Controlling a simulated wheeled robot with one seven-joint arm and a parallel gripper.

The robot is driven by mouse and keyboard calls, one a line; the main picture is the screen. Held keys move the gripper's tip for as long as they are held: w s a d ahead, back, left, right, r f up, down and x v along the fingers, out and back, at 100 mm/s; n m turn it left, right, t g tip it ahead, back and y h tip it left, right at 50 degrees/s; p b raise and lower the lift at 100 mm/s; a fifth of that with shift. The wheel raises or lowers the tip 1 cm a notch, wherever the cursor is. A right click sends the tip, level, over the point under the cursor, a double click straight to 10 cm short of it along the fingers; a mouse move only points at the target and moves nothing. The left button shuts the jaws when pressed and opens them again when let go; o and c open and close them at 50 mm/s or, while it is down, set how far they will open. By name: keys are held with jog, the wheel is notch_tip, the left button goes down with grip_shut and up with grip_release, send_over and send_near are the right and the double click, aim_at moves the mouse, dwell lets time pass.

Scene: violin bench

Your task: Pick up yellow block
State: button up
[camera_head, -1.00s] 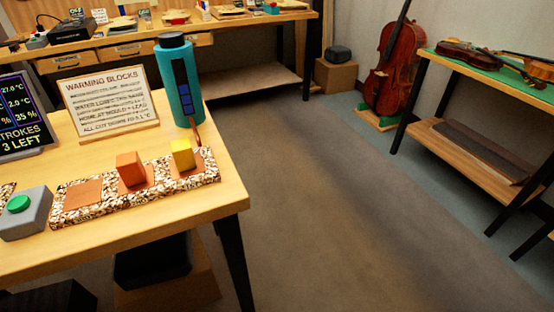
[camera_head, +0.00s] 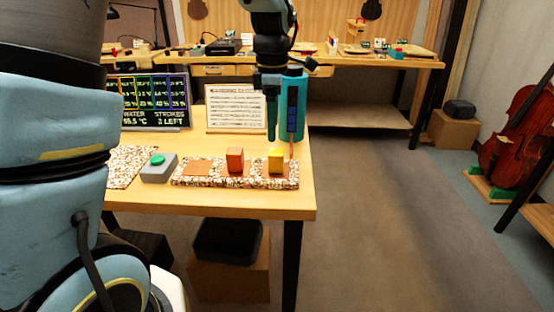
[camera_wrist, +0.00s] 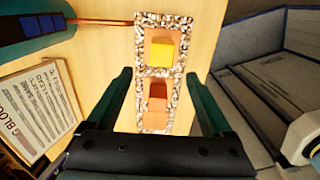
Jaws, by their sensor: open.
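The yellow block (camera_head: 276,160) sits on the right-hand orange pad of the speckled tray (camera_head: 215,184) near the bench's right edge. It also shows in the wrist view (camera_wrist: 163,47), beyond my fingertips. My gripper (camera_head: 271,136) points down above the tray, close over the yellow block in the head view. In the wrist view my gripper (camera_wrist: 160,84) is open with teal fingers wide apart and nothing between them at the tips.
A framed sign (camera_head: 236,108) and a screen (camera_head: 157,103) stand at the back. A grey box with a green button (camera_head: 159,168) is left of the tray.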

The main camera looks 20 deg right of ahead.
aim_at(276, 151)
notch_tip(276, 151, down, 5)
jog(key=shift+f+p, duration=0.1)
jog(key=shift+p, duration=0.3)
jog(key=shift+s+d+f+p, duration=0.15)
jog(key=shift+f+p, duration=0.35)
jog(key=shift+f, duration=0.8)
jog(key=shift+s+d+f+p, duration=0.1)
jog(key=shift+f+p, duration=0.4)
jog(key=shift+f, duration=0.8)
grip_shut()
